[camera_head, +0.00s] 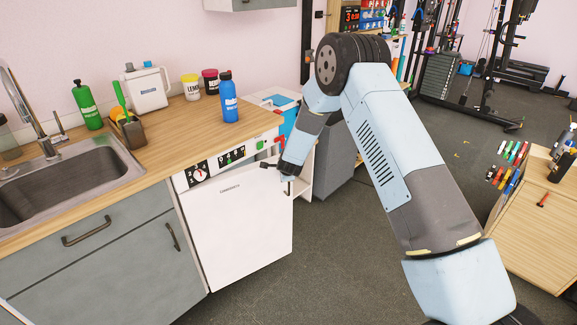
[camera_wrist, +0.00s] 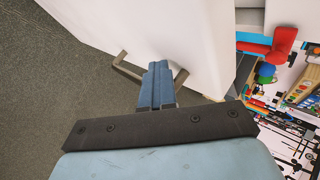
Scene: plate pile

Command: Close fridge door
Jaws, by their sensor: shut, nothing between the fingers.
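The white fridge door (camera_head: 240,230) is under the wooden counter in the head view. It stands ajar, its right edge swung out from the cabinet front. My gripper (camera_head: 286,179) is at the door's upper right corner. In the wrist view, the shut blue fingers (camera_wrist: 157,84) of my gripper are empty and overlap the white door (camera_wrist: 135,25). A bracket-like handle (camera_wrist: 127,68) sits beside the fingers. I cannot tell whether the fingers touch the door. The arm hides part of the fridge opening.
The counter (camera_head: 185,125) holds a blue bottle (camera_head: 229,98), a green bottle (camera_head: 87,105) and a white jug (camera_head: 147,88). Grey drawers (camera_head: 105,255) are left of the door. The floor (camera_head: 330,240) in front is clear. A wooden cabinet (camera_head: 540,225) stands at right.

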